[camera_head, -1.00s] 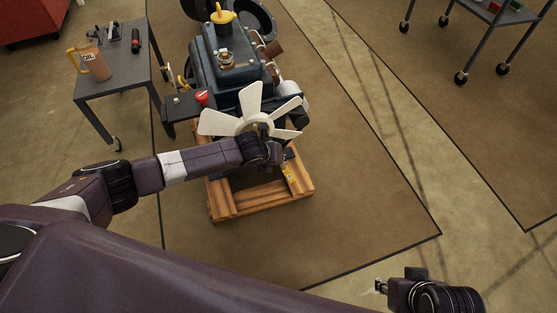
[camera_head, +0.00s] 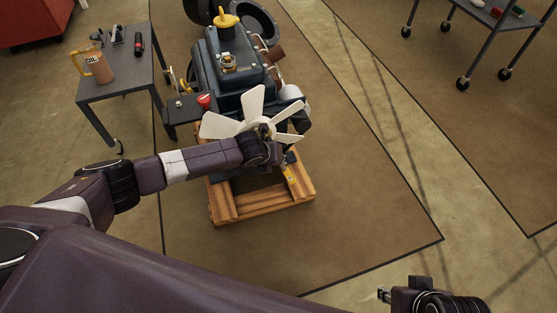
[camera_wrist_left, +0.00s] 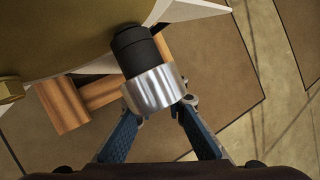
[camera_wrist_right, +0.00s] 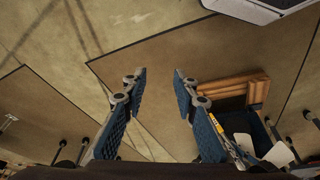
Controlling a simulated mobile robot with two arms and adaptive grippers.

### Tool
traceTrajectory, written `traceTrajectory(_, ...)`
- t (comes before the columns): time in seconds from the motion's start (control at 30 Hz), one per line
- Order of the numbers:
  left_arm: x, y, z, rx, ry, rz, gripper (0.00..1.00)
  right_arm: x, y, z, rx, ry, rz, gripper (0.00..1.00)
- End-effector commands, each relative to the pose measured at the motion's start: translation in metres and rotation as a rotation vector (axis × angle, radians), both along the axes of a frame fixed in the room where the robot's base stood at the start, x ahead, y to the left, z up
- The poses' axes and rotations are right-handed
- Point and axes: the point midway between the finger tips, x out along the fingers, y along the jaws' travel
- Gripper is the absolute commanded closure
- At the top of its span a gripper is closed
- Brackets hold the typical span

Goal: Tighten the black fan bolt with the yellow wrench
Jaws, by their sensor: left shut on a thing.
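The white fan (camera_head: 254,103) is on the front of the blue engine (camera_head: 235,75). In the left wrist view its brass-coloured hub (camera_wrist_left: 60,35) fills the top left, and the black fan bolt (camera_wrist_left: 132,45) stands out from it. A silver, socket-like cylinder (camera_wrist_left: 158,90) is in line with the bolt, between the fingers of my left gripper (camera_wrist_left: 160,108), which is shut on it. The yellow wrench (camera_head: 288,174) shows as a short yellow piece below my left gripper in the head view; most is hidden. My right gripper (camera_wrist_right: 158,85) is open and empty, away from the engine.
The engine stands on a wooden pallet (camera_head: 262,205) on a brown mat (camera_head: 370,225). A side table (camera_head: 118,85) at the left holds an oil jug (camera_head: 98,66). A wheeled cart (camera_head: 490,25) stands top right. Floor right of the engine is clear.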

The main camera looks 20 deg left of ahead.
Motion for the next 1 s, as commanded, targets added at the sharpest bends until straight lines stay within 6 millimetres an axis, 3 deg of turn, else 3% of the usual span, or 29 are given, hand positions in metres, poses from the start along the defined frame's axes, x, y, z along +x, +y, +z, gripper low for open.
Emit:
traceTrajectory(0.37,0.001,0.000,0.002,0.008,0.005,0.000,1.00,0.003,-0.001,0.001,-0.003,-0.005,0.002,0.73)
traceTrajectory(1.0,-0.001,0.005,0.002,0.071,0.046,-0.001,1.00,0.014,0.000,-0.031,-0.005,0.006,0.005,0.73)
